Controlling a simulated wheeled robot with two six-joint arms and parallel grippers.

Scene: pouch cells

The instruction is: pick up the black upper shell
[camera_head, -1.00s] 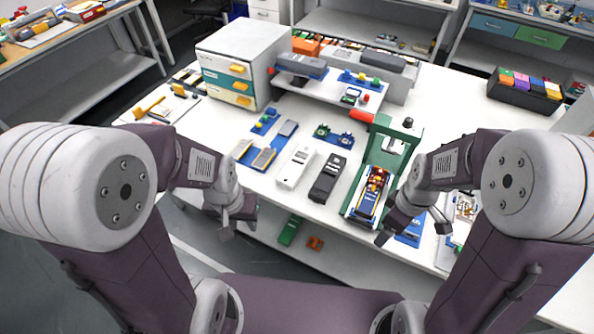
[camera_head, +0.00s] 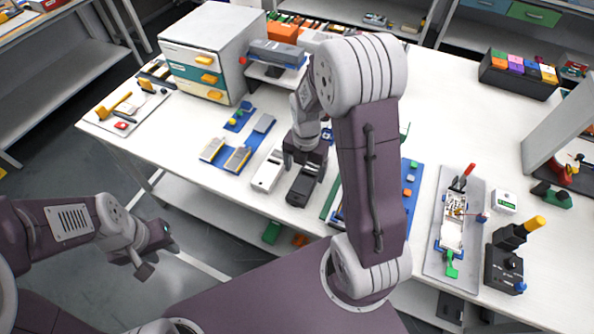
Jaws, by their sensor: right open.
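The black upper shell (camera_head: 301,190) lies on the white table near its front edge, just right of a white shell (camera_head: 267,171). My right gripper (camera_head: 304,168) is over the far part of the black shell, pointing down, with its jaws open. I cannot tell whether its fingers touch the shell, and the gripper hides the shell's far end. My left gripper (camera_head: 159,259) is open and empty, off the table's front edge at the lower left.
Blue trays with grey pieces (camera_head: 237,159) lie left of the shells. A drawer cabinet (camera_head: 204,60) stands behind them. My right arm hides much of the table's middle. A grey board with a circuit (camera_head: 454,225) and a black device (camera_head: 505,262) are at the right.

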